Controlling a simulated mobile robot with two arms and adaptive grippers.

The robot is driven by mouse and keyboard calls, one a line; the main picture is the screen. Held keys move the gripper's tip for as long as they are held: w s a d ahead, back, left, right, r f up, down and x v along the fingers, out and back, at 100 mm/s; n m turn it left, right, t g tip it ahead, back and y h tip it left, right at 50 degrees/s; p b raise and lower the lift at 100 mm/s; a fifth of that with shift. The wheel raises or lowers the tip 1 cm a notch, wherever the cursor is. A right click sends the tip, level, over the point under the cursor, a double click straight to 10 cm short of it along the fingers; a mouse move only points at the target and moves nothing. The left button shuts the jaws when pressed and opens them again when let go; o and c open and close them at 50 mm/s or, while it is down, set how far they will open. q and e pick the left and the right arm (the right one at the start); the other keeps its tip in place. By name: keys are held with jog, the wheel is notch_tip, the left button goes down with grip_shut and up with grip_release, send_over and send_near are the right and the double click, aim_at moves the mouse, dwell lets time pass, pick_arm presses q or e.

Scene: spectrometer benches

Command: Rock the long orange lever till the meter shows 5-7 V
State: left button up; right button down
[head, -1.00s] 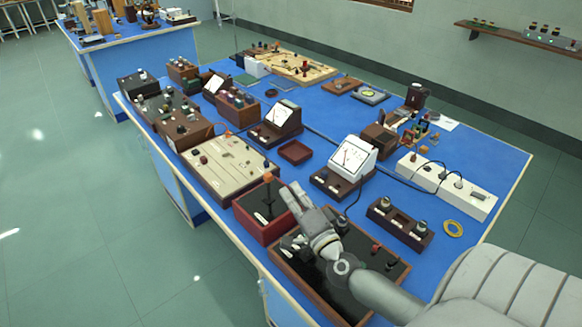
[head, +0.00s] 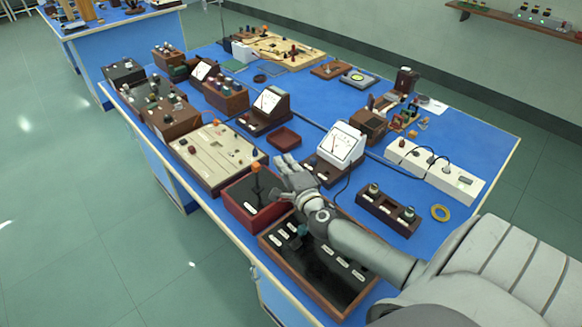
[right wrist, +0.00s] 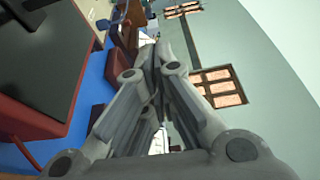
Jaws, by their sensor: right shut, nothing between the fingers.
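The lever has an orange knob (head: 256,168) on a dark upright shaft. It rises from the black top of a red-sided box (head: 236,212) near the table's front edge. My right gripper (head: 284,163) is shut and empty, just right of the knob in the picture; I see no contact. In the right wrist view its closed fingers (right wrist: 155,62) point up the picture, with the box's black top (right wrist: 45,45) at left. A white meter (head: 343,142) stands behind and right of the gripper; its needle is too small to read. My left gripper is out of view.
A wooden-framed black tray (head: 330,303) with white labels lies under my right arm. A beige panel (head: 217,155) is left of the lever box. A small dark red tray (head: 284,138) lies behind the gripper. Another meter (head: 268,101) stands further back.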

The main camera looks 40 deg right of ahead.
aim_at(257, 177)
jog(key=shift+x, duration=0.8)
jog(key=a+p, duration=0.1)
jog(key=a, duration=0.2)
jog(key=shift+s+a+r, duration=0.1)
jog(key=shift+a, duration=0.45)
jog(key=shift+d, duration=0.1)
jog(key=shift+a+p, duration=0.3)
jog(key=shift+a, duration=0.15)
jog(key=shift+a+n, duration=0.35)
jog(key=shift+n, duration=0.05)
jog(key=shift+d+r, duration=0.1)
